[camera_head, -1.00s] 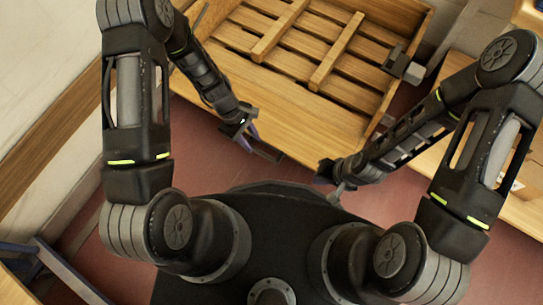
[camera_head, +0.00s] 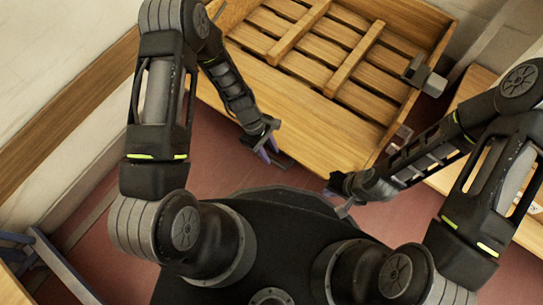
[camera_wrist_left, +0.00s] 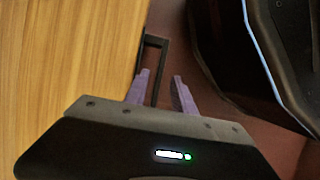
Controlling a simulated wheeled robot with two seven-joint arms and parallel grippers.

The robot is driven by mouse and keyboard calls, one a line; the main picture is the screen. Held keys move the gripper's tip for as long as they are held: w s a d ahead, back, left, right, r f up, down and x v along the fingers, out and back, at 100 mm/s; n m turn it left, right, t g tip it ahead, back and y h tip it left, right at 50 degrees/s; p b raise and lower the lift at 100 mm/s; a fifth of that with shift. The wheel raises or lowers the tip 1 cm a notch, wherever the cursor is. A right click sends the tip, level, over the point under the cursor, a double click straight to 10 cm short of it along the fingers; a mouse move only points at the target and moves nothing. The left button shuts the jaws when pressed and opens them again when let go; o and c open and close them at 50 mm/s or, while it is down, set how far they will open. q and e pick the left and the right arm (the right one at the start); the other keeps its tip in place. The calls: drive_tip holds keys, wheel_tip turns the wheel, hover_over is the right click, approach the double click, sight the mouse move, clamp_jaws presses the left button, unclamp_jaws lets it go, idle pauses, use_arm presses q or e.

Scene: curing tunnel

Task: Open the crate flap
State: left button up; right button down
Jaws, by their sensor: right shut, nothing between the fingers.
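The wooden crate (camera_head: 446,33) lies ahead of me in the head view, with slats inside. Its near side is a broad plain wooden panel (camera_head: 300,115), apparently the flap; how far it is tilted I cannot tell. In the left wrist view the panel's wood (camera_wrist_left: 65,65) fills the left side, and a thin dark handle (camera_wrist_left: 156,41) stands out beside its edge. My left gripper (camera_head: 268,155) is at the panel's near edge; its purple fingers (camera_wrist_left: 160,84) are apart, with the handle's bar showing between them. My right gripper (camera_head: 337,196) is shut and empty, near the panel's right corner.
A grey metal fitting (camera_head: 425,75) sits on the crate's right wall. A wooden rail (camera_head: 70,115) runs along the wall at left, and a wooden surface (camera_head: 478,88) stands at right. Red floor (camera_head: 215,150) shows between my base and the crate.

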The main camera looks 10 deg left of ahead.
use_arm(q)
drive_tip(key=shift+x, duration=1.15)
drive_tip(key=shift+c, duration=0.2)
clamp_jaws()
drive_tip(key=shift+r, duration=0.1)
idle(0.3)
